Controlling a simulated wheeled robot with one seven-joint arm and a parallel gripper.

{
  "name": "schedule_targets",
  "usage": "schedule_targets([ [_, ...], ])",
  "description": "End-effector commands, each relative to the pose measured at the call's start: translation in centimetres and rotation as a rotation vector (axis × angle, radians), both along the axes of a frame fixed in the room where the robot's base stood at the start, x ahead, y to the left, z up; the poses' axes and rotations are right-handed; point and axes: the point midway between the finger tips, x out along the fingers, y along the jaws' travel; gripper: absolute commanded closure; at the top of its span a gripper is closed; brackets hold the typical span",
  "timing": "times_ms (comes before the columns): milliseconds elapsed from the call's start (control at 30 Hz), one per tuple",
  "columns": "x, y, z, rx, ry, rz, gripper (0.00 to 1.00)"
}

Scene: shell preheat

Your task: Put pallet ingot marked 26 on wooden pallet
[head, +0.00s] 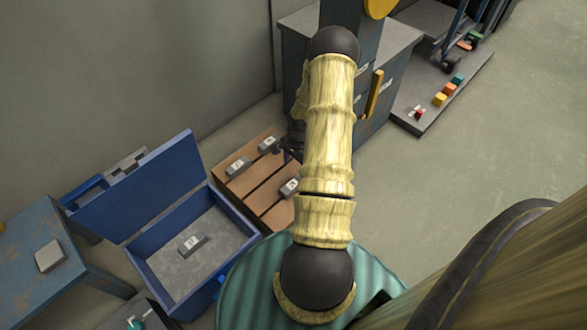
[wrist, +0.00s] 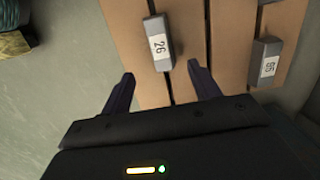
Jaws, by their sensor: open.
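The ingot marked 26 (wrist: 158,42) is a grey block with a white label, lying on the brown slats of the wooden pallet (wrist: 228,45) in the wrist view. In the head view, the wooden pallet (head: 262,203) stands left of my arm, and the ingot at its right edge (head: 290,187) seems to be the one marked 26. My gripper (wrist: 160,73) is open and empty. Its fingertips are spread to either side of the near end of the ingot, apart from it. In the head view my gripper is mostly hidden behind my arm.
Another labelled ingot (wrist: 266,62) lies to the right on the pallet. An open blue chest (head: 172,285) with one ingot (head: 192,244) inside stands beside the pallet. A grey cabinet (head: 296,60) stands behind. Open floor (head: 480,140) lies to the right.

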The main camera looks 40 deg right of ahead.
Motion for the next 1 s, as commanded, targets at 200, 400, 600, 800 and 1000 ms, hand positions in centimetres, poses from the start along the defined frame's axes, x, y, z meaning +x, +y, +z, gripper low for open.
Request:
schedule_targets([
  [200, 0.0, 0.0, 1.0, 0.001, 0.001, 0.0, 0.38],
  [400, -0.1, -0.2, 0.9, 0.001, 0.0, -0.003, 0.38],
  [600, -0.1, -0.2, 0.9, 0.001, 0.0, -0.003, 0.38],
  [800, 0.0, 0.0, 0.9, 0.001, 0.001, 0.001, 0.38],
  [1000, 0.9, 1.2, 3.1, -0.019, -0.011, 0.084, 0.38],
])
